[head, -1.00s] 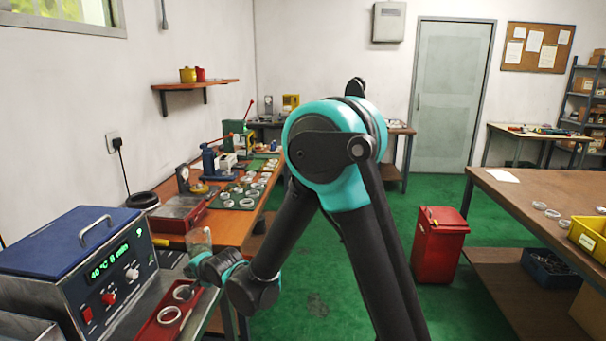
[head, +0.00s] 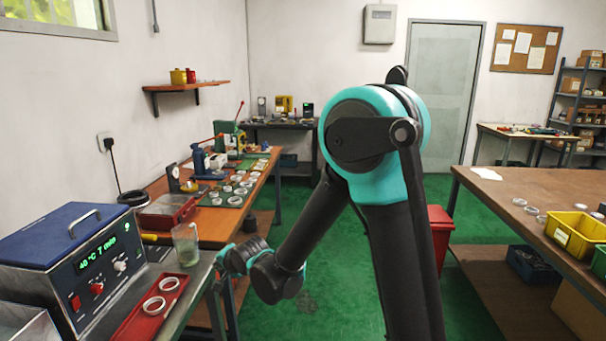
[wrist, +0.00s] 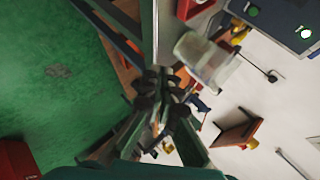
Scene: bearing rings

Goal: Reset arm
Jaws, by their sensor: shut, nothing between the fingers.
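My arm folds down in the middle of the head view, and its wrist end (head: 240,258) hangs right of the glass jar, off the edge of the left bench. In the wrist view my gripper (wrist: 155,80) is shut and empty. Its fingertips cannot be made out in the head view. The glass jar (head: 186,246), with cloudy greenish contents low in it, stands on the grey bench. It also shows near the fingers in the wrist view (wrist: 204,60), apart from them as far as I can tell.
A red tray (head: 127,334) with two rings lies before the blue-topped heated bath (head: 62,240). Several rings sit on a green mat (head: 236,201) on the wooden bench. A red bin (head: 441,232) stands behind my arm. The right table (head: 530,187) holds rings and a yellow crate (head: 573,239). Green floor lies between.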

